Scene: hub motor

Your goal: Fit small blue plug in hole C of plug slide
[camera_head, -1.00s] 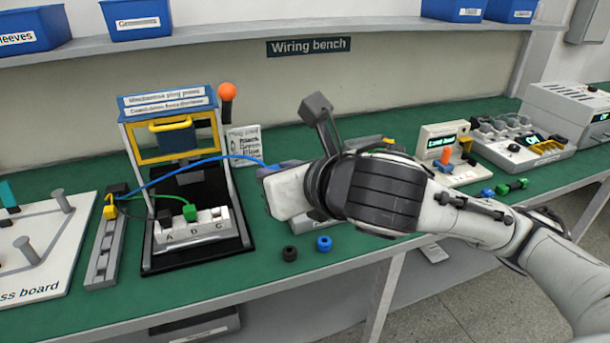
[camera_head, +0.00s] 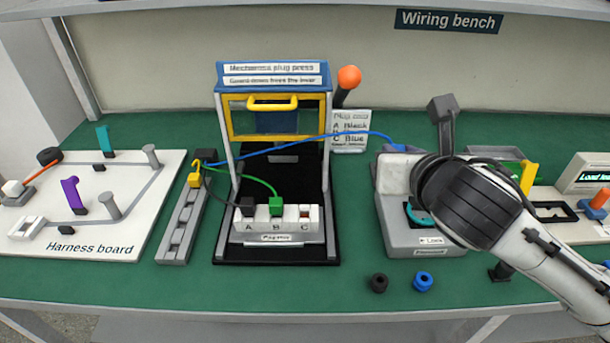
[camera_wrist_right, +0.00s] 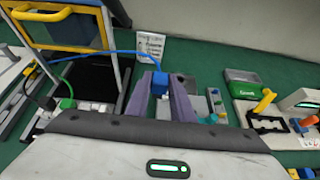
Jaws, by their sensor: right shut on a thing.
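The small blue plug (camera_wrist_right: 159,85) is on the end of a blue wire, between the two purple fingers of my right gripper (camera_wrist_right: 161,90), which is shut on it. In the head view the plug (camera_head: 398,148) shows just beyond my white gripper body, right of the press. The white plug slide (camera_head: 262,236) sits at the press's front, with holes A, B and C in a row. A black plug (camera_head: 247,205) is in A and a green plug (camera_head: 275,204) in B. Hole C (camera_head: 305,213) has no plug and looks reddish inside. My left gripper is not in view.
The press frame (camera_head: 273,75) with its yellow guard (camera_head: 272,103) stands over the slide's back. A grey fixture (camera_head: 425,240) is under my right arm. Black (camera_head: 379,283) and blue (camera_head: 423,281) rings lie at the front. A harness board (camera_head: 95,215) is at left.

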